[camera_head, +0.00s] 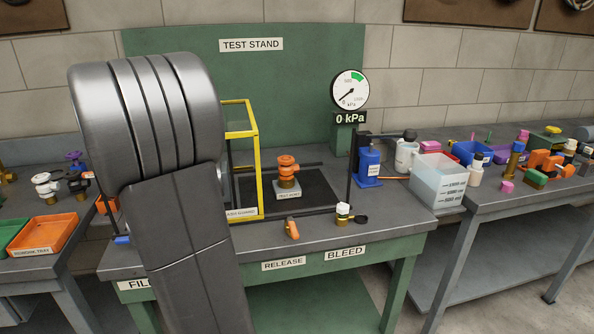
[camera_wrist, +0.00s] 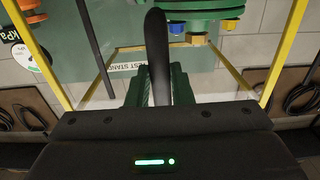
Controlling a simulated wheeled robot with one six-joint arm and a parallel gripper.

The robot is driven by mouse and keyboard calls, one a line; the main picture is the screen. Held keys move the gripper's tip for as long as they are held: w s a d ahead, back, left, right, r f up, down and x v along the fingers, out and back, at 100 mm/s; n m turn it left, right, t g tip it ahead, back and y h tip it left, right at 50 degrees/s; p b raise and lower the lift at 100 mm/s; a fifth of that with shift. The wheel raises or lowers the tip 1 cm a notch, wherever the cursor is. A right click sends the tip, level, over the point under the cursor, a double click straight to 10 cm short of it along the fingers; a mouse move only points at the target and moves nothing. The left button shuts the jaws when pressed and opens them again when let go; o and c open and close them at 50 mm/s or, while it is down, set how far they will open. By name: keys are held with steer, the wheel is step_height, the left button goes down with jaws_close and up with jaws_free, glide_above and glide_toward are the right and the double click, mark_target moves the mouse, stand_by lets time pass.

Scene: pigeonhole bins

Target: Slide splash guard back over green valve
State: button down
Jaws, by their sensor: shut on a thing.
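The splash guard (camera_head: 257,170) is a clear box with a yellow frame, standing on the test stand bench left of the mounted valve. The valve (camera_head: 287,162) on the pad looks orange in the head view, not green, and stands uncovered beside the guard. In the wrist view, yellow frame bars (camera_wrist: 284,60) run down both sides. My gripper (camera_wrist: 158,88) is shut on a dark upright bar, which appears to be the guard's handle (camera_wrist: 156,40). In the head view my arm hides the gripper and the guard's left part.
A gauge (camera_head: 350,88) reads 0 kPa. Dark rails (camera_head: 310,212) edge the pad. An orange release lever (camera_head: 292,229) and a white-topped bleed valve (camera_head: 343,213) sit at the front. Part of a green fitting (camera_wrist: 190,14) shows overhead.

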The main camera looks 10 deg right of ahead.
steer(key=a+p, duration=0.1)
steer(key=a, duration=0.7)
steer(key=shift+a+p, duration=0.2)
steer(key=shift+p, duration=0.2)
steer(key=c, duration=1.3)
jaws_free()
steer(key=shift+s, duration=0.1)
steer(key=shift+s, duration=4.4)
steer(key=s, duration=1.4)
